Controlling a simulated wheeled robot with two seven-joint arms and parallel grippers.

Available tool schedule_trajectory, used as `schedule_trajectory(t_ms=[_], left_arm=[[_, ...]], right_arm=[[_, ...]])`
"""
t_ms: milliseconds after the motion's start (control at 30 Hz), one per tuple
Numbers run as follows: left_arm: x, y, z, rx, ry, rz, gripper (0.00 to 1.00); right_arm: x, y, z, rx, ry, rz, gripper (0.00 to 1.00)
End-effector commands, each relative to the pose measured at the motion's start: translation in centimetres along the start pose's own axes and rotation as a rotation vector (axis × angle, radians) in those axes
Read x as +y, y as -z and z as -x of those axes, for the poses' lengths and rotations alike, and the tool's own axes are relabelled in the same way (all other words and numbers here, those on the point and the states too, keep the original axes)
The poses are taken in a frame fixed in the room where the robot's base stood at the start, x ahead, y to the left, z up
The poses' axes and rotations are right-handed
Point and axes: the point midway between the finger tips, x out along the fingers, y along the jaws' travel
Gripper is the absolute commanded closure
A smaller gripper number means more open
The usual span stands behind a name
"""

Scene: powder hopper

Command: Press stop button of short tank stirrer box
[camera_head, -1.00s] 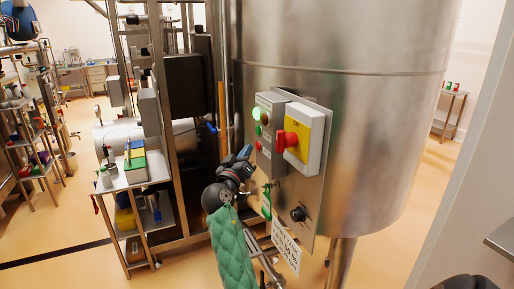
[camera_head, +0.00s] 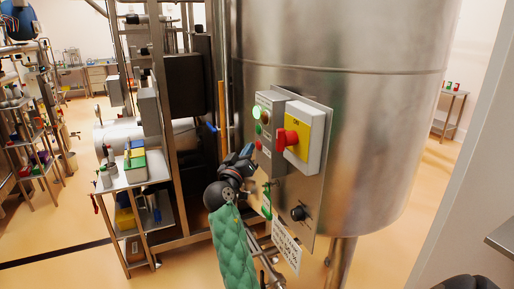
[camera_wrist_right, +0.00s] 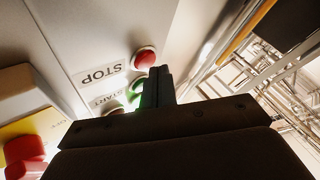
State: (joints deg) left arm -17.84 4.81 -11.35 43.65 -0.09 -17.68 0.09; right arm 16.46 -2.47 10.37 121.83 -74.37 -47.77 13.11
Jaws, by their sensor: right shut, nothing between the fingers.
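The stirrer's grey control box (camera_head: 267,122) is mounted on the steel tank. In the right wrist view the red button (camera_wrist_right: 145,60) sits beside the STOP label (camera_wrist_right: 102,74), and the green button (camera_wrist_right: 138,84) is by the START label. My right gripper (camera_head: 247,152) is shut and empty beside the lower part of the box. Its fingertips (camera_wrist_right: 161,70) appear beside the red and green buttons; I cannot tell contact. My left gripper is out of view.
A yellow plate with a red rotary switch (camera_head: 290,137) stands out just right of the control box. A black knob (camera_head: 298,213) is below it on the panel. A steel frame and a shelf cart (camera_head: 132,176) stand left of the tank.

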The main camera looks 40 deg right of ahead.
Motion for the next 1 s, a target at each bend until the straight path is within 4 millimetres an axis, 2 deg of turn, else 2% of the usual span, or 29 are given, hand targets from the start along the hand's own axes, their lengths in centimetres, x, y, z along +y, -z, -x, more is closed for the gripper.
schedule_trajectory(t_ms=[1000], left_arm=[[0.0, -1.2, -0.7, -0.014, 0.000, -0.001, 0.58]], right_arm=[[0.2, -0.6, -0.4, 0.000, 0.000, 0.001, 1.00]])
